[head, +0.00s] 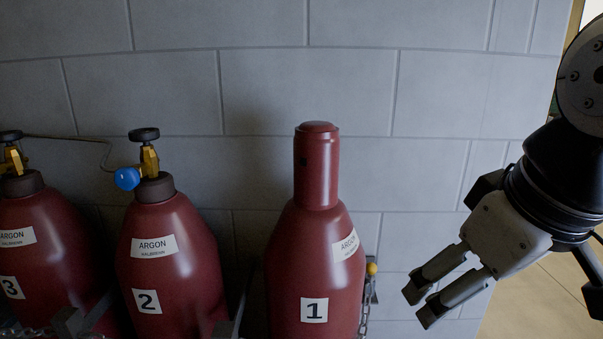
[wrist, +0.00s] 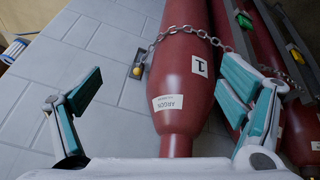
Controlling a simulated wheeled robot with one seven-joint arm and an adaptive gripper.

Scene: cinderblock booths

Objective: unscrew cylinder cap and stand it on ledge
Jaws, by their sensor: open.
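The red cylinder marked 1 (head: 308,260) stands upright against the block wall, with a tall red cap (head: 317,165) on its neck. My gripper (head: 418,305) is open and empty, to the right of the cylinder, lower than the cap and apart from it, with its fingers pointing down and left. In the wrist view my gripper (wrist: 155,95) has its fingers spread wide. The body of cylinder 1 (wrist: 182,85) shows between and beyond them, and its cap is hidden behind the gripper's base. I cannot make out the ledge in either view.
Cylinder 2 (head: 168,255) and cylinder 3 (head: 40,255) stand to the left, with valves; cylinder 2 has a blue knob (head: 127,179). A chain (wrist: 190,32) crosses cylinder 1 and meets a yellow-knobbed wall fixture (head: 371,270). The wall (head: 450,100) behind is bare.

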